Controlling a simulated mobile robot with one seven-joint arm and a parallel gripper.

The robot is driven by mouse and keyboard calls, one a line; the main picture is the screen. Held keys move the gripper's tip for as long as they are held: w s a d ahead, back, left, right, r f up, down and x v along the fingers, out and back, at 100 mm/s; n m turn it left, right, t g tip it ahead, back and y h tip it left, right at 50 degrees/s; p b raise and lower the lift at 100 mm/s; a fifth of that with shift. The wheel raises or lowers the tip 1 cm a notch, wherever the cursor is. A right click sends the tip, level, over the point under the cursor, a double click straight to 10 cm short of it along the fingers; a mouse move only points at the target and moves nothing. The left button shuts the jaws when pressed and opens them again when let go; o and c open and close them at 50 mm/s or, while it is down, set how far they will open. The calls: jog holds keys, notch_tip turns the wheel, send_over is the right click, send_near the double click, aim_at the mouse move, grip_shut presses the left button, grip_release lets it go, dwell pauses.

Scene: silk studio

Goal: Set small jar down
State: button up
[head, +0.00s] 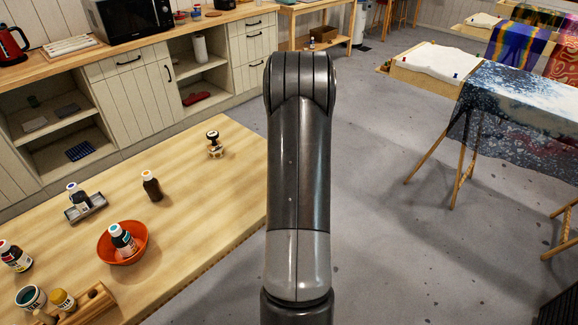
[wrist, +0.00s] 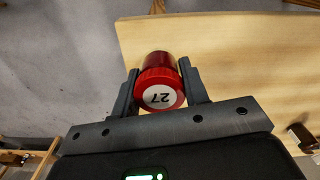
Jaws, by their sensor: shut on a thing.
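In the wrist view my gripper (wrist: 160,97) is shut on a small red jar (wrist: 157,60), with a finger on each side of it. The jar has a red ribbed cap with a white round label marked 27. Below and beyond it is the edge of a light wooden table (wrist: 240,50), with grey floor to the left. I cannot tell how far the jar is above the table. In the head view my arm rises in the middle, and my gripper and the jar are hidden.
On the wooden table (head: 200,195) in the head view stand an orange bowl (head: 124,257) holding a bottle, a dark brown bottle (head: 151,186), a stamp-like object (head: 214,145), a grey tray (head: 87,208) and several jars at the front left. The table's right part near my arm is clear.

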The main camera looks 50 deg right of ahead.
jog(key=w+f, duration=0.1)
jog(key=w+a, duration=0.1)
jog(key=w+f, duration=0.1)
jog(key=w, duration=0.1)
jog(key=shift+w+a+f, duration=0.1)
jog(key=shift+a+f, duration=0.05)
jog(key=shift+f, duration=2.2)
jog(key=shift+f, duration=0.1)
jog(key=o, duration=1)
notch_tip(320, 180, up, 12)
jog(key=shift+r, duration=0.2)
